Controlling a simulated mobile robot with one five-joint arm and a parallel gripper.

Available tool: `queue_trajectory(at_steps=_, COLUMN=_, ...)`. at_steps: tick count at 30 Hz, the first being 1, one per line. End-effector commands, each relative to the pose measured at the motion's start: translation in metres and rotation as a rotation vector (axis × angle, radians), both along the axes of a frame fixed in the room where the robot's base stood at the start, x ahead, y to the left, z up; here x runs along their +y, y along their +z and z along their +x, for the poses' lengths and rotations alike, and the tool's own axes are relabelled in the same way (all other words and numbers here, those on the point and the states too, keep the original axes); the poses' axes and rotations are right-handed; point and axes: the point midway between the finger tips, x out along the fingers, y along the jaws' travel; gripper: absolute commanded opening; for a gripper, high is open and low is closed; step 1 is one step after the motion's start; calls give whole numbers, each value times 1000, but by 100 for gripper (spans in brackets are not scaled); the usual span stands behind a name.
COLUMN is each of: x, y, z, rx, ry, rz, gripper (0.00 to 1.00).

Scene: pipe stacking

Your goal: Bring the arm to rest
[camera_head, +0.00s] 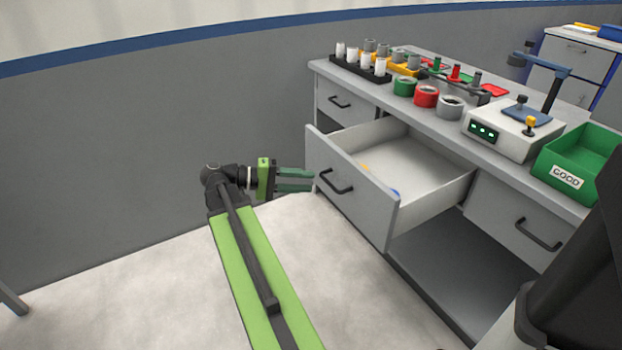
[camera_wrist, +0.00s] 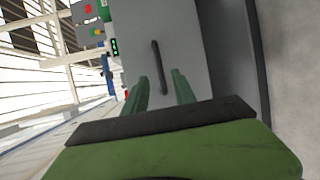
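My green arm reaches forward in the head view. My gripper (camera_head: 295,180) is open and empty, its two green fingers apart, just left of the open drawer's front.
The workbench top (camera_head: 400,90) carries a black rack (camera_head: 360,69) of white and grey pipes, coloured rings, a white control box (camera_head: 505,133) and a green bin (camera_head: 578,160) marked GOOD. A few small items lie inside the drawer. The floor left of the drawer is clear.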

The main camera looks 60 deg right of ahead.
Motion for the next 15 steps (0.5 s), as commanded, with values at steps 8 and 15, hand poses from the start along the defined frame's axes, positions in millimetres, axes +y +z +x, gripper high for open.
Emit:
queue_trajectory(at_steps=8, x=0, y=0, z=0, rx=0, ry=0, rz=0, gripper=32)
queue_trajectory(at_steps=15, x=7, y=-11, z=11, rx=-27, ry=35, rz=36, gripper=32)
